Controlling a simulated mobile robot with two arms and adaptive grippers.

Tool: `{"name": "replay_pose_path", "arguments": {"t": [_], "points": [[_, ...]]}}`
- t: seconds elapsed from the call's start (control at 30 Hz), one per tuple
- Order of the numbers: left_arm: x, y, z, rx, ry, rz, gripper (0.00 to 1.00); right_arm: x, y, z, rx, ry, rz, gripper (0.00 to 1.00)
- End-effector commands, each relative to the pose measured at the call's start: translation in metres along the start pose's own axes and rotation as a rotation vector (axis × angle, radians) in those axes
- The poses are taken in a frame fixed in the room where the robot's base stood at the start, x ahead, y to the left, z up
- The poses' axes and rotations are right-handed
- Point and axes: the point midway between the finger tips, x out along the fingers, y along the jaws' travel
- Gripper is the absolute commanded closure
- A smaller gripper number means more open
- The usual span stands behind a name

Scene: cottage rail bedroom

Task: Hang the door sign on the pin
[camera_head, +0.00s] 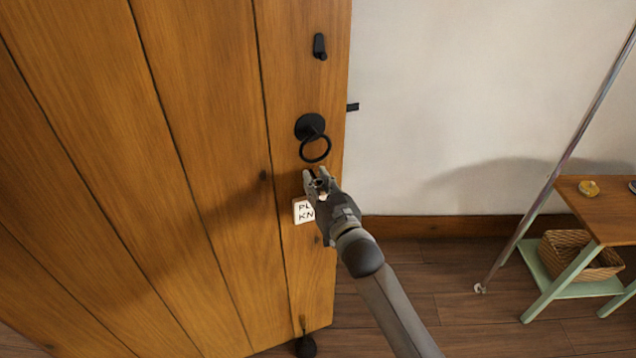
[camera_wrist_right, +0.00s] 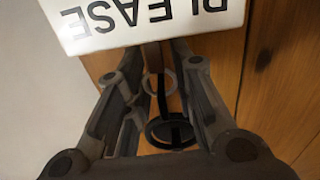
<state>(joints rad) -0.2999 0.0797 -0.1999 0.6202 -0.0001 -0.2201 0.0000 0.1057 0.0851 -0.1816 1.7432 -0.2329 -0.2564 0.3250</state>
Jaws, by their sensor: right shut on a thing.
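The white door sign (camera_head: 304,211) with black lettering hangs just below my right gripper (camera_head: 318,180), in front of the wooden door's right part. My right gripper is shut on it. In the right wrist view the sign (camera_wrist_right: 150,18) shows upside down, reading "PLEASE", with a grey ring (camera_wrist_right: 160,82) between the fingers. The rest of its lettering is partly hidden by the gripper in the head view. A short black peg-like fitting (camera_head: 319,46) sits high on the door, well above the gripper; I cannot tell whether it is the pin. My left gripper is out of view.
A black ring handle (camera_head: 313,137) hangs on the door (camera_head: 200,130) just above the gripper. A small black latch (camera_head: 352,106) juts from the door's right edge. A small table (camera_head: 608,205) with a basket (camera_head: 578,255) stands at right.

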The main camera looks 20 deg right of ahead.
Motion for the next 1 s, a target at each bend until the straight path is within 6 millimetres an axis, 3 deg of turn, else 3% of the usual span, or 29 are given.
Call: {"name": "replay_pose_path", "arguments": {"t": [0.03, 0.83, 0.87, 1.0], "points": [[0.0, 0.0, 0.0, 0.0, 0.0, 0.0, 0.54, -0.002, -0.001, 0.016, 0.001, -0.036, 0.001, 1.0], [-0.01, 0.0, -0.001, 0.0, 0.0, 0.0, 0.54, -0.002, -0.001, 0.009, 0.001, -0.036, 0.001, 1.0], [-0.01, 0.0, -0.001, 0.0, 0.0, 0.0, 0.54, -0.002, -0.001, 0.009, 0.001, -0.036, 0.001, 0.74], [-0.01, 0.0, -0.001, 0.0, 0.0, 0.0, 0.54, -0.002, -0.001, 0.007, 0.001, -0.033, 0.001, 0.56]]}}
